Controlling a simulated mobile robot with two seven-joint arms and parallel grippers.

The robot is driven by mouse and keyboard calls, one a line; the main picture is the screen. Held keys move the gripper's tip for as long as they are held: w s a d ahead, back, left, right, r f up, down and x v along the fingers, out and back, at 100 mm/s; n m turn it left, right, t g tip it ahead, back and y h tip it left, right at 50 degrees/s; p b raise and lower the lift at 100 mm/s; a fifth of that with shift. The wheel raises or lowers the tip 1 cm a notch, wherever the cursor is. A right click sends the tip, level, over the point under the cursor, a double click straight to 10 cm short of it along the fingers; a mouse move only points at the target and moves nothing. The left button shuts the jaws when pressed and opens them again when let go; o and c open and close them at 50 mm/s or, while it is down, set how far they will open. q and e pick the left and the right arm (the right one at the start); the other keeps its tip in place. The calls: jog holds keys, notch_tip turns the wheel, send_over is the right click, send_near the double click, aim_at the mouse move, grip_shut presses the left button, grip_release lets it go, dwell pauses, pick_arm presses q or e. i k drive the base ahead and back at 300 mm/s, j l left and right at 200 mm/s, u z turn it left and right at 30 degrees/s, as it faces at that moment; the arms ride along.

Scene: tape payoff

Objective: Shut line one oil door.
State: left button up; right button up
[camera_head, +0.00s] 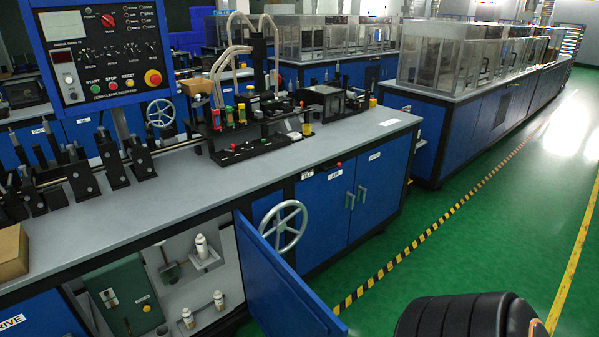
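A blue cabinet door (280,285) stands open at the front of the near machine bench, swung out toward the aisle; I take it to be the oil door. Its lower end runs out of the bottom of the picture. The open compartment (222,258) to its left shows white oil bottles, an upper one (202,246) on a small bracket and lower ones (218,300) near the bottom. A dark green box (128,296) is also inside. Neither of my grippers is in view.
A large grey handwheel (284,226) sits on the bench front just right of the open door. Closed blue doors (350,197) follow further right. A cardboard box (12,252) rests on the worktop.

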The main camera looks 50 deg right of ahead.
aim_at(280, 301)
jog(key=k+l, duration=0.55)
jog(key=l, duration=0.2)
jog(key=k+l, duration=0.1)
jog(key=l, duration=1.05)
jog(key=k+l, duration=0.15)
jog(key=l, duration=1.05)
jog(key=k, duration=0.05)
